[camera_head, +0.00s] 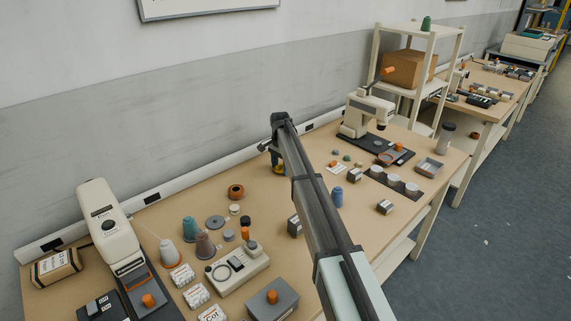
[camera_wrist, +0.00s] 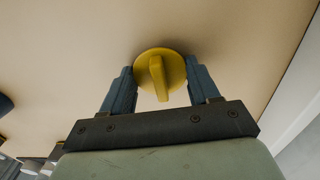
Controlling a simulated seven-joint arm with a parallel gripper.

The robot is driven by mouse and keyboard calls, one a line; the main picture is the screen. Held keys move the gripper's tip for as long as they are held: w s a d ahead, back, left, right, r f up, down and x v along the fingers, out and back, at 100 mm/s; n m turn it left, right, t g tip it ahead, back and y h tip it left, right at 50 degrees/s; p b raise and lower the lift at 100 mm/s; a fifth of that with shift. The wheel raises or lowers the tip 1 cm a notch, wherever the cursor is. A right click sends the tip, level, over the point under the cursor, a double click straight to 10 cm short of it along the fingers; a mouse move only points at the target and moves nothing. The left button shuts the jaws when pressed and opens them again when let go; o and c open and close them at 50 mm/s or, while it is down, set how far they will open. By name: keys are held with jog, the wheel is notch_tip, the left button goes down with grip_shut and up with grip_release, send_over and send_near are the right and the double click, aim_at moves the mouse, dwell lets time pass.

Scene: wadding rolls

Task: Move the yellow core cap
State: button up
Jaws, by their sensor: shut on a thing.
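The yellow core cap (camera_wrist: 153,62) is a round disc with a raised straight grip bar, seen in the middle of the wrist view. My gripper (camera_wrist: 160,72) has its two blue fingers on either side of the cap, shut on it. In the head view my gripper (camera_head: 278,165) is low over the back of the bench near the wall, and a bit of the yellow cap (camera_head: 279,171) shows below it. My arm hides part of the bench there. I cannot tell whether the cap touches the bench top.
A blue cylinder (camera_head: 337,197) and a dark box (camera_head: 295,226) are by my arm. A white machine (camera_head: 366,115) stands at right. The bench around the cap looks bare in the wrist view.

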aim_at(264, 181)
jog(key=shift+s+a, duration=3.15)
jog(key=shift+s, duration=0.05)
jog(key=o, duration=1.1)
jog(key=shift+r, duration=0.15)
notch_tip(264, 181, up, 14)
jog(key=shift+f, duration=0.2)
